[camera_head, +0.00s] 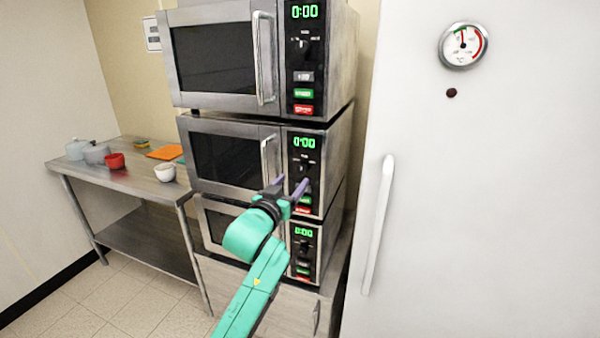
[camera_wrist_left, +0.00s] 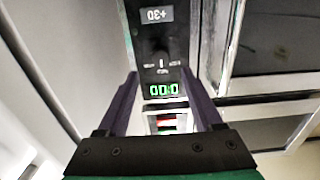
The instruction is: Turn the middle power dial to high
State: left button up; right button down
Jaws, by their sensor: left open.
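Three steel microwaves are stacked, and the middle microwave (camera_head: 232,160) has a black control panel with a green 0:00 display. Its middle power dial (camera_head: 305,166) is a small black knob below the display; its setting is too small to read. In the left wrist view, upside down, a dark dial (camera_wrist_left: 160,57) shows between the display and a "+30" button. My left gripper (camera_head: 293,179) is open and empty in front of the middle panel, its purple fingers spread. In the wrist view the fingertips (camera_wrist_left: 160,78) flank the panel near the display, and contact cannot be told. My right gripper is not in view.
The top microwave (camera_head: 215,55) and the bottom microwave (camera_head: 222,226) sit directly above and below. A white refrigerator door (camera_head: 470,200) with a long handle stands close on the right. A steel table (camera_head: 120,178) with bowls and pots stands on the left.

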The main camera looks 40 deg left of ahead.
aim_at(301, 170)
pick_arm(q)
jog(key=p+x, duration=0.1)
jog(key=x, duration=0.4)
jog(key=shift+w+a+r, duration=0.1)
jog(key=shift+w+a, duration=0.15)
jog(key=shift+w, duration=0.4)
jog(key=shift+s, duration=0.1)
grip_shut()
